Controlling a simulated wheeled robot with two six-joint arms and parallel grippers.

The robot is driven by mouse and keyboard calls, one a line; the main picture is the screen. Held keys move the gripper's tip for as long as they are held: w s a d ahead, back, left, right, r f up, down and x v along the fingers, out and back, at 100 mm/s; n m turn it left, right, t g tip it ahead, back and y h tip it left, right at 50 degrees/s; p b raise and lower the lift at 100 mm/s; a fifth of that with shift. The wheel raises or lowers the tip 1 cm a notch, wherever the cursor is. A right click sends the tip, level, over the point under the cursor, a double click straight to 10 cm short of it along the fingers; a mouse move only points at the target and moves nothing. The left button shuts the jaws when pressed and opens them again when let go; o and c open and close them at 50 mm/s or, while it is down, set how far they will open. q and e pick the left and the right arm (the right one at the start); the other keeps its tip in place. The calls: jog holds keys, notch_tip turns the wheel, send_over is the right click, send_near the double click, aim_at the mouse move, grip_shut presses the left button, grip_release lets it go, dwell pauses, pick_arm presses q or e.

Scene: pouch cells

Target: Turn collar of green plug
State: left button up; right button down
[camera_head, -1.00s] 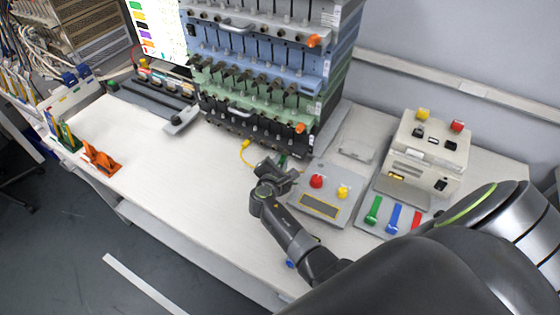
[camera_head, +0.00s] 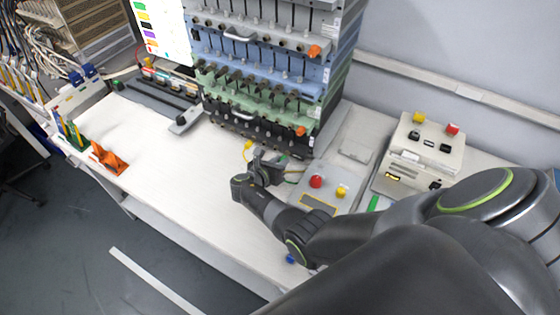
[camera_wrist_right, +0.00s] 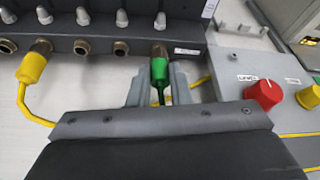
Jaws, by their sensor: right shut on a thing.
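The green plug (camera_wrist_right: 159,70) sits at a socket in the lowest row of the rack, in the right wrist view. Its brass collar (camera_wrist_right: 159,51) meets the dark panel, and a green cable runs down from it. My right gripper (camera_wrist_right: 158,76) is shut on the green plug, with one grey finger on each side. In the head view my right gripper (camera_head: 268,160) is low at the front of the rack and hides most of the plug. My left gripper is not in view.
A yellow plug (camera_wrist_right: 32,68) with its cable is left of the green one. A control box with a red knob (camera_head: 316,181) and a yellow knob (camera_head: 341,191) stands close on the right. The white table (camera_head: 170,165) is clear to the left.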

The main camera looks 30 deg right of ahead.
jog(key=n, duration=0.1)
jog(key=n+g+h+b, duration=0.1)
jog(key=shift+w+a+f+n, duration=0.1)
jog(key=shift+w+f+n, duration=0.1)
jog(key=shift+n, duration=0.1)
jog(key=shift+n+g+h+b, duration=0.8)
jog(key=shift+n+b, duration=0.6)
jog(key=c, duration=1.3)
grip_release()
jog(key=shift+a, duration=0.1)
jog(key=shift+a+r, duration=0.1)
jog(key=shift+a, duration=0.15)
jog(key=v, duration=1.6)
jog(key=shift+a, duration=0.4)
